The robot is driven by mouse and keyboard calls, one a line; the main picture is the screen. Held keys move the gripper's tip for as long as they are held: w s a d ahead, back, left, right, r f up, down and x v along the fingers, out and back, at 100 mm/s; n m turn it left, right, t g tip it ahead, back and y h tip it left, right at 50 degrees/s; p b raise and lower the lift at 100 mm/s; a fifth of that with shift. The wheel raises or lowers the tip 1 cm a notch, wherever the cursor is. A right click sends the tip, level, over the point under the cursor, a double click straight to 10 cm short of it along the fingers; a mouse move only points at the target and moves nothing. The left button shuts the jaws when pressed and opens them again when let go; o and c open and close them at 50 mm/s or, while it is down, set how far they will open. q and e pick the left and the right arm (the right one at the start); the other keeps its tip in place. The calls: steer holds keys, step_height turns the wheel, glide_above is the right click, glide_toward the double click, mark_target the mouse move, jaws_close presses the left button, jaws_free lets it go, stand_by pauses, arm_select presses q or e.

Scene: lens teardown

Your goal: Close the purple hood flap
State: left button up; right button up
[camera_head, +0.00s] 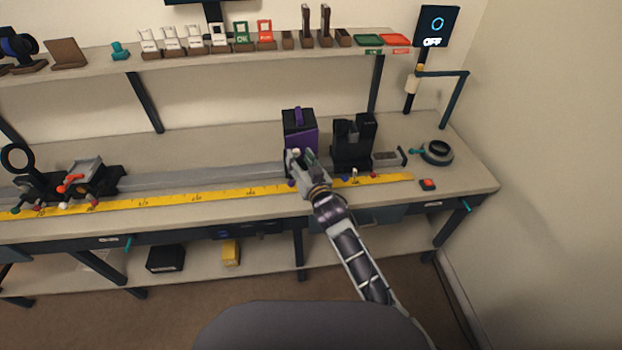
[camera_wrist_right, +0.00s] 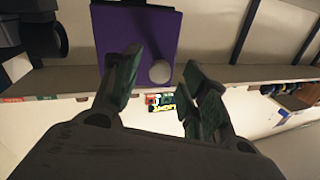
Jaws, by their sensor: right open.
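The purple hood flap (camera_head: 303,140) is on the front of a black box-shaped hood (camera_head: 296,116) with a purple piece on top, on the rail of the bench. In the right wrist view the flap shows as a flat purple panel (camera_wrist_right: 125,35) with a pale round knob (camera_wrist_right: 160,72) near its edge. My right gripper (camera_head: 296,158) is in front of the flap in the head view and hides its lower part. Its fingers (camera_wrist_right: 163,66) are open on either side of the knob; I cannot tell whether they touch it. I cannot tell the flap's exact angle. My left gripper is not in view.
A black two-post holder (camera_head: 353,145) stands close to the right of the hood. A yellow ruler strip (camera_head: 230,193) runs along the bench front. A shelf (camera_head: 180,57) with small stands is above.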

steer(key=v, duration=0.9)
stand_by(0.3)
